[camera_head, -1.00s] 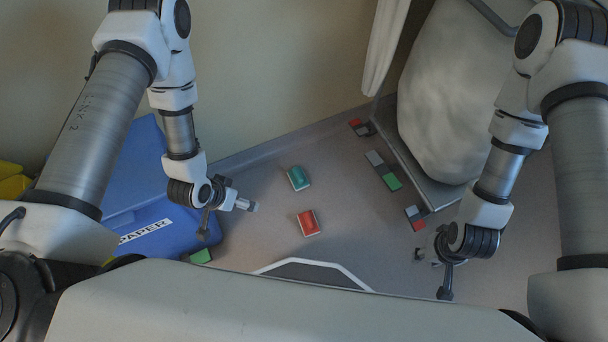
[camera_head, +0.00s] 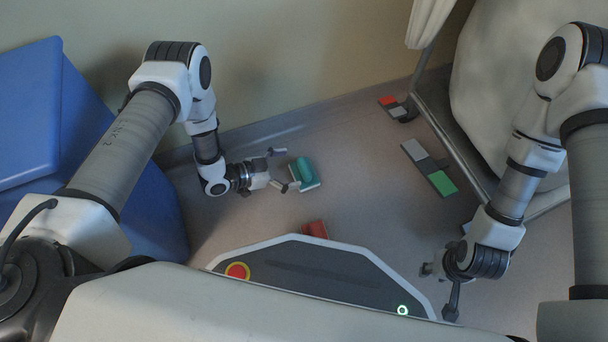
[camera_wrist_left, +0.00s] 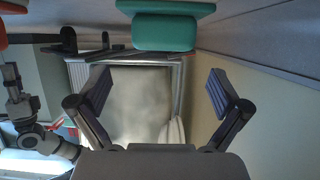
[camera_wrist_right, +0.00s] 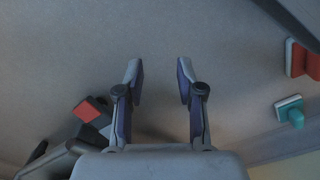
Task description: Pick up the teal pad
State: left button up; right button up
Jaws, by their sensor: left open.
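The teal pad (camera_head: 304,174), a teal block with a pale underside, lies on the floor below the wall. It also shows at the top of the left wrist view (camera_wrist_left: 165,31) and at the right of the right wrist view (camera_wrist_right: 290,112). My left gripper (camera_head: 281,170) is open just left of the teal pad, its fingers pointing toward it. Nothing is between the fingers in its wrist view; whether a finger touches the pad I cannot tell. My right gripper (camera_head: 438,292) is open and empty at the lower right, well away from the pad.
A red pad (camera_head: 314,229) lies nearer, partly hidden by my base. A grey, dark and green strip (camera_head: 428,167) and a red and grey piece (camera_head: 389,102) lie beside the stretcher (camera_head: 510,90). A blue bin (camera_head: 100,130) stands left. Bare floor separates the teal pad and strip.

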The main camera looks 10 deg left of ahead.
aim_at(302, 167)
pick_arm(q)
jog(key=shift+w+d, duration=0.1)
jog(key=w+d+f+b, duration=0.1)
jog(key=b, duration=0.1)
jog(key=w+d+f+b, duration=0.1)
jog(key=d+f+b, duration=0.1)
jog(key=shift+w+d+f+b, duration=0.1)
jog(key=shift+w+d+b, duration=0.1)
jog(key=shift+w+b, duration=0.2)
pick_arm(e)
jog(key=shift+t, duration=0.3)
jog(key=f, duration=0.1)
jog(key=w+f, duration=0.1)
jog(key=f, duration=0.3)
jog(key=shift+w+f, duration=0.25)
jog(key=shift+w, duration=0.05)
pick_arm(q)
jog(key=shift+r, duration=0.2)
pick_arm(e)
jog(key=shift+r, duration=0.2)
pick_arm(q)
jog(key=c, duration=1.1)
